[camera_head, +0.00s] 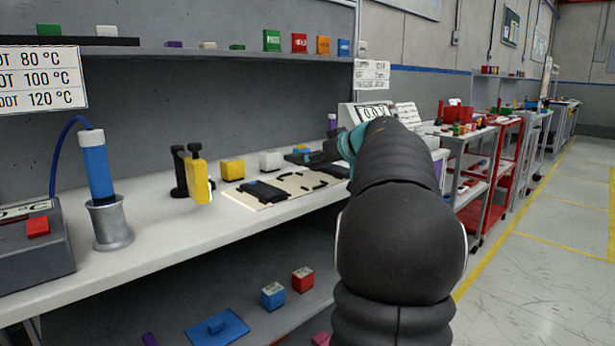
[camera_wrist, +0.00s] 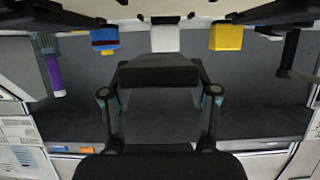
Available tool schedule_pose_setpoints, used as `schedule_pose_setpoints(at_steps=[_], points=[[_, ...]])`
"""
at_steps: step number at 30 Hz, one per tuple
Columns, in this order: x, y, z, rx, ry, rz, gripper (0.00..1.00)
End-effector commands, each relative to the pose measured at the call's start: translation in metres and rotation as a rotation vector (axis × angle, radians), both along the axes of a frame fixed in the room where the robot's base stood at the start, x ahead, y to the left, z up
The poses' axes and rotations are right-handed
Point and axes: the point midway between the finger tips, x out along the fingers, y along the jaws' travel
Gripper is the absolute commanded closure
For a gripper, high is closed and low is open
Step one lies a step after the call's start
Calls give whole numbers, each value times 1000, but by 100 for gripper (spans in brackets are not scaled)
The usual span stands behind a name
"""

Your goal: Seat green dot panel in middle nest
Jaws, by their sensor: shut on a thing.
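The cream board (camera_head: 282,204) lies on the bench with black corner pieces marking its nests. A dark panel (camera_head: 263,190) lies at its left end; the middle nest (camera_head: 299,182) looks bare. My gripper (camera_head: 322,157) is above the back right of the board, partly hidden by my arm. In the wrist view my gripper (camera_wrist: 159,92) is shut on a dark, flat panel (camera_wrist: 158,75), seen nearly edge-on between the fingers. No green dot shows on it from here. The right end of the board is hidden by my arm.
Behind the board stand a yellow block (camera_head: 232,169), a white block (camera_head: 270,160) and a blue block (camera_head: 299,154). A black stand (camera_head: 180,172) with a yellow piece (camera_head: 197,182) is left of the board. A shelf (camera_head: 200,51) runs above the bench.

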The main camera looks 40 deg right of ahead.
Motion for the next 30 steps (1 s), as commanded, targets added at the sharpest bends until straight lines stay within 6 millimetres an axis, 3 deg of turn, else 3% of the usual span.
schedule_pose_setpoints(at_steps=[7, 15, 23, 24, 26, 30], points=[[12, 11, -13, 2, 0, 0, 77], [11, 11, -46, 3, 0, 1, 77], [11, 10, -50, 1, 2, 2, 76], [11, 10, -51, 2, 2, 1, 30], [11, 10, -51, 2, 2, 1, 15], [11, 10, -50, 0, 1, 1, 15]])
